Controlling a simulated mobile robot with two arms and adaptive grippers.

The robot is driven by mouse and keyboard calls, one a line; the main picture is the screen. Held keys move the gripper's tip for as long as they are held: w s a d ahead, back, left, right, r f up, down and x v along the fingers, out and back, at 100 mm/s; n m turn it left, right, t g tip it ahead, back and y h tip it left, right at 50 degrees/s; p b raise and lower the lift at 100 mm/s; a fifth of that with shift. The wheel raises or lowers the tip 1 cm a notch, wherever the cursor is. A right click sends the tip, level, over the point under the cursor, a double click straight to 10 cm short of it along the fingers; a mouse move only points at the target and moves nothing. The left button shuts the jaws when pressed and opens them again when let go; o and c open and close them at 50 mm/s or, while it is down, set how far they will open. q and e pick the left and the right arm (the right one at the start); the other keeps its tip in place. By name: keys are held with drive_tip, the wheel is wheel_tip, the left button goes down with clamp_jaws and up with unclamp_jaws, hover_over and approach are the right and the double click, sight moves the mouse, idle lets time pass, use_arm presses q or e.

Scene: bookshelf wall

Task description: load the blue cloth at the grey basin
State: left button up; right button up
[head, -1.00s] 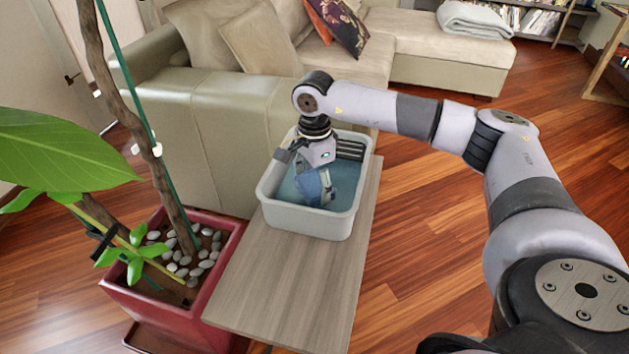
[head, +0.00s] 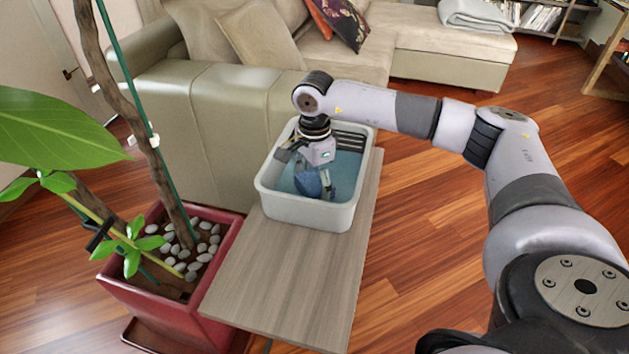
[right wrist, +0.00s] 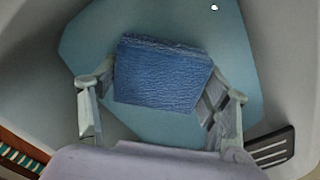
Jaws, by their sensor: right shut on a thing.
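The grey basin (head: 302,213) stands on a wooden bench and holds bluish water (head: 343,177). My right gripper (head: 312,178) reaches down inside the basin, shut on the blue cloth (head: 307,183). In the right wrist view the folded blue cloth (right wrist: 162,73) sits between the two fingers of the gripper (right wrist: 162,92), over the blue-green water. I cannot tell whether the cloth's lower part touches the water. The gripper's body and near finger partly hide the cloth in the head view. My left gripper is not in view.
The bench (head: 290,275) is bare in front of the basin. A red planter (head: 165,305) with stones and a leafy plant stands to its left. A beige sofa (head: 195,125) is close behind. Wooden floor (head: 430,250) is open to the right.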

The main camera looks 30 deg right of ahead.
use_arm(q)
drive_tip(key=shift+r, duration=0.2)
use_arm(e)
drive_tip(key=shift+f, duration=0.1)
idle(0.5)
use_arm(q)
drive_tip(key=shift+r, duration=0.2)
use_arm(e)
drive_tip(key=shift+f, duration=0.1)
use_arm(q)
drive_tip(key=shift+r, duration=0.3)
use_arm(e)
drive_tip(key=shift+f, duration=0.1)
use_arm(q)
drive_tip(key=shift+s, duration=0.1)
use_arm(e)
drive_tip(key=shift+f, duration=0.1)
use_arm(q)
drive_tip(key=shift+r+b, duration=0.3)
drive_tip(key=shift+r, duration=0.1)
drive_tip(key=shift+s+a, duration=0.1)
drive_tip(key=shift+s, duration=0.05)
use_arm(e)
drive_tip(key=shift+f, duration=0.1)
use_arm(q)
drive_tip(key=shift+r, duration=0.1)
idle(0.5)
